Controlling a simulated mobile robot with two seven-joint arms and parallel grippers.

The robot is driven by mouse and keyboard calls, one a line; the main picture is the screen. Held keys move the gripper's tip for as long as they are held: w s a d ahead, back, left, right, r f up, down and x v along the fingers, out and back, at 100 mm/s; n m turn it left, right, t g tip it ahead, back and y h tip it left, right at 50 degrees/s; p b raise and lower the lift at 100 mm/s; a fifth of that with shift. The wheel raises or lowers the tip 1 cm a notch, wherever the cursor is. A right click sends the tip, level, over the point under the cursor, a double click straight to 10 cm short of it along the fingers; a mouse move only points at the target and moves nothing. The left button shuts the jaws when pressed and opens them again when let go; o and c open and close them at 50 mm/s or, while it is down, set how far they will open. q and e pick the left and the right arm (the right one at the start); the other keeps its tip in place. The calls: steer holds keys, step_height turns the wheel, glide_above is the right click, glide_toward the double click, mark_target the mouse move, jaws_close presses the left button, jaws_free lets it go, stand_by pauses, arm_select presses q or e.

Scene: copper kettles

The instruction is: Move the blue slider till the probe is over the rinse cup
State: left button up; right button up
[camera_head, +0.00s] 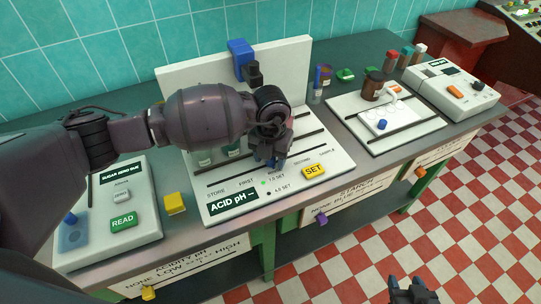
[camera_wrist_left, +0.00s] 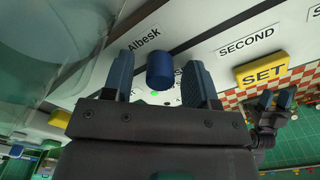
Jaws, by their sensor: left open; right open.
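My left gripper (camera_head: 270,160) is open, low over the white ACID pH panel (camera_head: 222,184). In the left wrist view its open fingers (camera_wrist_left: 159,78) stand either side of a blue cylindrical knob, the slider (camera_wrist_left: 160,70), with a visible gap on at least one side. My arm mostly hides this knob in the head view. A blue block (camera_head: 240,52) with a dark probe-like part (camera_head: 254,75) sits high on the white backboard. Glass cups (camera_head: 205,157) stand partly behind my arm; I cannot tell which is the rinse cup. My right gripper (camera_head: 412,292) is open and empty over the floor.
A yellow SET button (camera_head: 314,170) is close right of my left gripper. A yellow block (camera_head: 174,203) and the sugar READ device (camera_head: 112,210) stand left. A white tray (camera_head: 420,125) with a brown jar (camera_head: 373,86) lies right. The bench front edge is near.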

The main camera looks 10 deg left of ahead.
arm_select(q)
steer(key=shift+r, duration=0.45)
step_height(320, 180, up, 10)
steer(key=shift+p, duration=0.3)
steer(key=shift+f, duration=0.1)
